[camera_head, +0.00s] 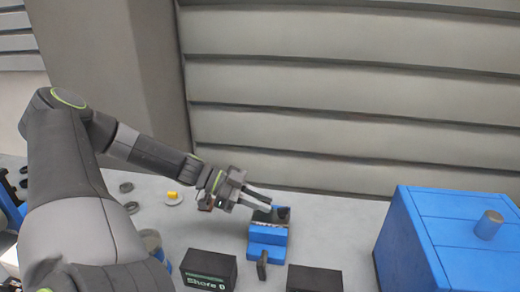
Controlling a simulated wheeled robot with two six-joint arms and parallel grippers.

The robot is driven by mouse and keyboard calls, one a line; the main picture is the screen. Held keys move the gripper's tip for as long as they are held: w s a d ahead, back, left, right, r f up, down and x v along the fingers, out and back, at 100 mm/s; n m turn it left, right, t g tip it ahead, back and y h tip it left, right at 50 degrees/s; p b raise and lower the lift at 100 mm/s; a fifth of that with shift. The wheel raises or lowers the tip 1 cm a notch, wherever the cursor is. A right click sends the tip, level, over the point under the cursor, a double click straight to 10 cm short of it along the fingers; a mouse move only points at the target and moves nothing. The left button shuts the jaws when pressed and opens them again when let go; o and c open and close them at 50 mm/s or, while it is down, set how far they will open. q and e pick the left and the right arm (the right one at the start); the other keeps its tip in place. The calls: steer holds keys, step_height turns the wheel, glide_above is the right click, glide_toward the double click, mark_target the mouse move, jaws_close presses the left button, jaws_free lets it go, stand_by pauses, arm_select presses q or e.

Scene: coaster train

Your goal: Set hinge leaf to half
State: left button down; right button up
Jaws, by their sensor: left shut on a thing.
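A blue stepped block (266,252) stands on the grey table near the middle, with a dark top part (283,213) that seems to be the hinge leaf. My left gripper (268,204) reaches in from the left and is shut on this dark part at the back of the block. The fingers hide some of it, and its exact angle is hard to tell. My right gripper is not in view.
A black box with pale lettering (208,269) and a plain black box (314,279) stand in front, with a small dark upright piece (262,265) between them. A large blue box (440,242) with a knob stands right. Small round parts (131,207) lie left.

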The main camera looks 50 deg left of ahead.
arm_select(q)
steer(key=shift+s+f, duration=0.1)
steer(key=c, duration=1.3)
jaws_free()
steer(key=shift+s+a+r+p, duration=0.1)
steer(key=shift+a+r+p, duration=0.25)
steer(key=shift+p, duration=0.25)
steer(key=p+v, duration=1)
steer(key=v, duration=0.6)
steer(key=shift+s+a+p, duration=0.15)
steer(key=shift+p, duration=0.15)
